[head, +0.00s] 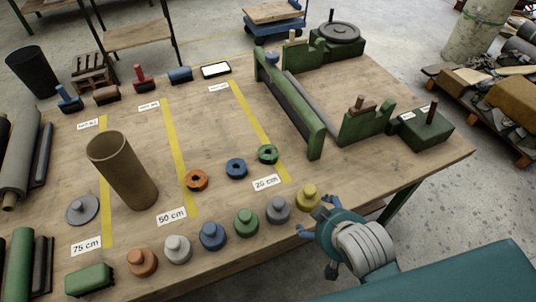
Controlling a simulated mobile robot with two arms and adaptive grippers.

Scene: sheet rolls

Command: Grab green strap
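A small green ring-shaped roll (268,154), which looks like the green strap, lies flat on the wooden table (225,120) at the end of the right yellow line. My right gripper (315,216) is at the table's front right edge, beside the yellow knobbed piece (307,196). It is well apart from the green roll, below and to the right of it in the picture. Its fingers look spread, with nothing seen between them. My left gripper is not in view.
A blue roll (236,168) and an orange roll (196,180) lie left of the green one. Several knobbed pieces line the front edge. A brown tube (123,172) stands left; a long green-framed fixture (290,105) stands behind.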

